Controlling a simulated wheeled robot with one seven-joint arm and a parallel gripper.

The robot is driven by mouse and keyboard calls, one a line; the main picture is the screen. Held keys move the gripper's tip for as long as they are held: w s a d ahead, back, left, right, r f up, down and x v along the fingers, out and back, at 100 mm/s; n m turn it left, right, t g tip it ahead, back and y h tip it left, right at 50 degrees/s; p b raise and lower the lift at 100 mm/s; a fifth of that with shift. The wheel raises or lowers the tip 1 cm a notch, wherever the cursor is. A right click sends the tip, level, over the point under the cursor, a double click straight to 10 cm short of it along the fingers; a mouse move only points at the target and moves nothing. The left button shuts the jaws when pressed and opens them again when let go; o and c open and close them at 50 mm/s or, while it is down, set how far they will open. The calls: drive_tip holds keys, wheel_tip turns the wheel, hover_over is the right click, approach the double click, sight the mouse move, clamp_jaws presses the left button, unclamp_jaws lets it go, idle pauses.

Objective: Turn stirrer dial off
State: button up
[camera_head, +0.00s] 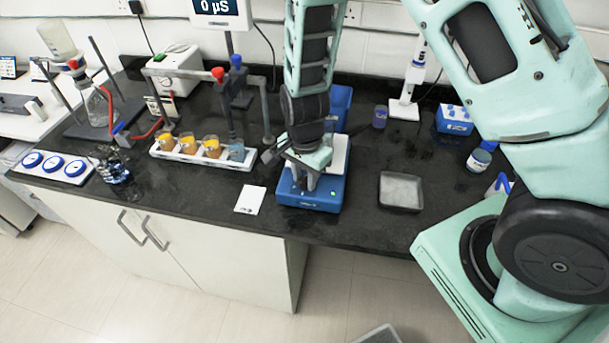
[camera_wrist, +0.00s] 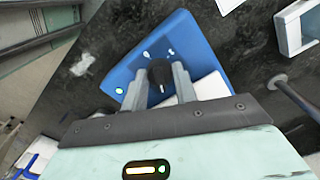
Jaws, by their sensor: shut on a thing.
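The stirrer (camera_head: 322,205) is a blue box with a white top plate on the black bench, below my gripper (camera_head: 307,184) in the head view. In the wrist view, the stirrer's blue front (camera_wrist: 185,42) shows a lit green light (camera_wrist: 119,90) and small white marks beside the dial. The black dial (camera_wrist: 160,71) sits between the two grey fingers of my gripper (camera_wrist: 161,80), which is shut on it. The fingers and the dial's own depth hide part of the dial, so its pointer is hard to read. In the head view my gripper hides the dial.
A white card (camera_head: 250,199) lies left of the stirrer and a grey tray (camera_head: 401,191) lies right of it. A white rack (camera_head: 187,156) with orange-filled beakers stands further left. A blue-lidded jar (camera_head: 479,160) is at the right. The bench front edge is close.

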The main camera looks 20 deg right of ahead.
drive_tip(key=n, duration=0.4)
drive_tip(key=shift+n+b, duration=0.4)
drive_tip(key=n+b, duration=0.1)
drive_tip(key=n, duration=0.4)
drive_tip(key=shift+n, duration=0.3)
drive_tip(key=n+b, duration=0.1)
drive_tip(key=n, duration=0.9)
drive_tip(key=shift+n, duration=0.4)
drive_tip(key=n, duration=0.4)
drive_tip(key=shift+r+p, duration=0.1)
drive_tip(key=shift+p, duration=0.2)
drive_tip(key=n+p, duration=0.1)
drive_tip(key=n, duration=0.5)
drive_tip(key=n+p, duration=0.2)
drive_tip(key=n, duration=0.3)
drive_tip(key=shift+p, duration=0.3)
drive_tip(key=n+p, duration=0.2)
drive_tip(key=n, duration=0.3)
